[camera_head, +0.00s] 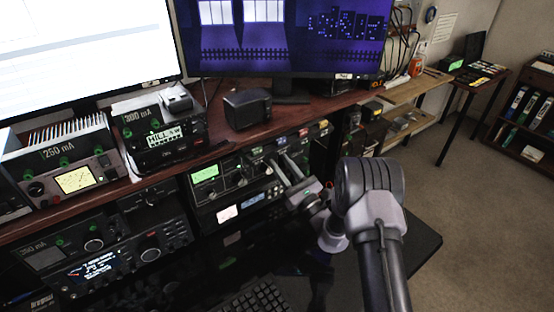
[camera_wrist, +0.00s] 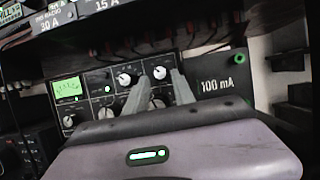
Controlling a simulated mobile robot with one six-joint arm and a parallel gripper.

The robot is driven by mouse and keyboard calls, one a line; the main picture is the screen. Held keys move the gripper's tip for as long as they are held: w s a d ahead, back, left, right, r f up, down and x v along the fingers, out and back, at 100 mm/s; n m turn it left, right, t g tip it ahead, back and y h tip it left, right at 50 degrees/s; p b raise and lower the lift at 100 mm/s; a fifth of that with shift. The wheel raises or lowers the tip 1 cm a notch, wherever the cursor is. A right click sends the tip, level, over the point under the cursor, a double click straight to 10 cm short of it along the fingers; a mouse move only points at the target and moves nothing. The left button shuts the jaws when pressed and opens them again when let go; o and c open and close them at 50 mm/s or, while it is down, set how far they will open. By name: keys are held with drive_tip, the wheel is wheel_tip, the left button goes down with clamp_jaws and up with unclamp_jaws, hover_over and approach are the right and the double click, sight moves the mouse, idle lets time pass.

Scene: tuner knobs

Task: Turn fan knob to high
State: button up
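A dark radio panel (camera_head: 238,172) with a green-lit meter stands under the desk shelf; its meter (camera_wrist: 68,89) also shows in the wrist view. Several round knobs with white marks sit on it, including an upper left knob (camera_wrist: 125,78) and an upper right knob (camera_wrist: 160,72). The labels are too small to tell which is the fan knob. My gripper (camera_head: 279,160) reaches toward the panel's right part. In the wrist view, its two grey fingers (camera_wrist: 161,76) are apart, with the upper right knob showing between their tips. I cannot tell whether they touch it.
A "100 mA" panel (camera_wrist: 218,86) is just right of the fingers. The wooden shelf (camera_head: 222,150) overhangs the panel. Open carpet (camera_head: 450,190) lies to the right.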

drive_tip(key=shift+x, duration=1.3)
clamp_jaws()
drive_tip(key=shift+r+m+t, duration=0.1)
drive_tip(key=shift+m+t, duration=0.3)
drive_tip(key=shift+s+a+r+m+h+p, duration=0.15)
drive_tip(key=shift+m+h+p, duration=1.4)
drive_tip(key=shift+m+p, duration=1.3)
drive_tip(key=shift+s+a+r+m+h+p, duration=0.15)
drive_tip(key=shift+m+h+p, duration=1.6)
drive_tip(key=shift+m, duration=2.05)
drive_tip(key=shift+a+r+m+h+p, duration=0.1)
drive_tip(key=shift+m+h+p, duration=1.3)
drive_tip(key=shift+m+p, duration=1.5)
drive_tip(key=shift+f+m+b, duration=0.15)
drive_tip(key=shift+m+b, duration=0.15)
drive_tip(key=shift+m, duration=0.45)
